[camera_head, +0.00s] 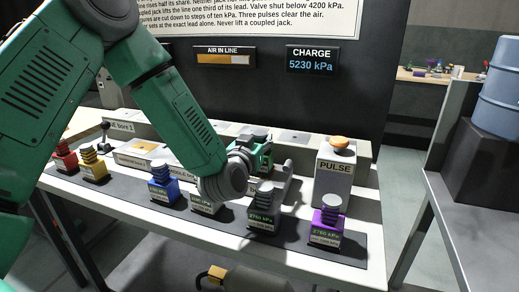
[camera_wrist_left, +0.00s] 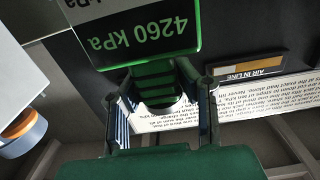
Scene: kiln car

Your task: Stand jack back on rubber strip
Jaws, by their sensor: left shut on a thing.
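My left gripper (camera_wrist_left: 160,108) is shut on the ribbed stem of a green jack (camera_wrist_left: 155,85); its label reads 4260 kPa, upside down in the wrist view. In the head view my left gripper (camera_head: 258,155) is mostly hidden behind my green arm, above the table's back part, and the held jack is only partly visible. The dark rubber strip (camera_head: 355,252) runs along the table's front. On it stand a red jack (camera_head: 65,162), yellow jack (camera_head: 94,170), blue jack (camera_head: 163,192), a partly hidden pale jack (camera_head: 206,206), a dark jack (camera_head: 264,222) and a purple jack (camera_head: 326,232).
A grey PULSE box (camera_head: 333,180) with an orange button (camera_head: 340,142) stands at the table's right. A CHARGE display (camera_head: 312,61) reads 5230 kPa beside an AIR IN LINE gauge (camera_head: 223,57). A blue drum (camera_head: 503,85) stands far right.

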